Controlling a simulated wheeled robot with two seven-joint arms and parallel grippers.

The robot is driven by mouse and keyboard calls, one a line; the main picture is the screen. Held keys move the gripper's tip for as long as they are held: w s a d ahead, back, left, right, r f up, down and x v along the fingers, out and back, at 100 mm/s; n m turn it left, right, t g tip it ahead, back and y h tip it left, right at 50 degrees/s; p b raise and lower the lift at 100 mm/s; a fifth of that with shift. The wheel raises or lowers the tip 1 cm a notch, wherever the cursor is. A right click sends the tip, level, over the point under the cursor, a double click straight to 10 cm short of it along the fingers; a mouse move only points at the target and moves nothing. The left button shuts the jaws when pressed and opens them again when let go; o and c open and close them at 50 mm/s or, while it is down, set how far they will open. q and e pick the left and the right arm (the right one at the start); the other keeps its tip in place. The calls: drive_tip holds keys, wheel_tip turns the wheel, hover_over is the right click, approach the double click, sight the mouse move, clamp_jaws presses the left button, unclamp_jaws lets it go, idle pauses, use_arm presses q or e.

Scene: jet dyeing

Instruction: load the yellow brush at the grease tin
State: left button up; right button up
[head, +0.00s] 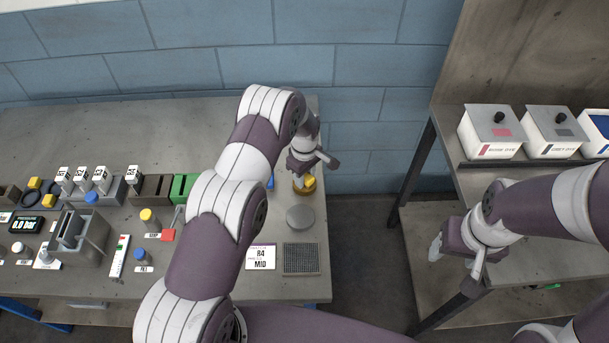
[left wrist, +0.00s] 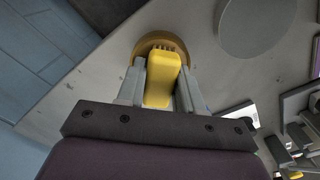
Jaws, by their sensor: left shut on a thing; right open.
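The yellow brush (left wrist: 162,82) is between the two fingers of my left gripper (left wrist: 161,85), which is shut on it. Its bristle end points down at the round amber-brown grease tin (left wrist: 150,42). The brush end overlaps the tin in the left wrist view; I cannot tell how deep it reaches. In the head view my left gripper (head: 303,172) is above the tin (head: 304,187) near the table's right edge, with a bit of yellow showing. My right gripper (head: 453,262) is open and empty, away at the right by the other bench.
A grey round disc (head: 300,217) lies just in front of the tin. A dark mesh pad (head: 301,259) and a white card marked R4 MID (head: 261,257) lie nearer. Lidded dye boxes (head: 492,132) stand on the right bench. A gap separates the benches.

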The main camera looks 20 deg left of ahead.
idle(0.5)
use_arm(q)
drive_tip(key=shift+r+p, duration=1.95)
drive_tip(key=shift+r, duration=1.5)
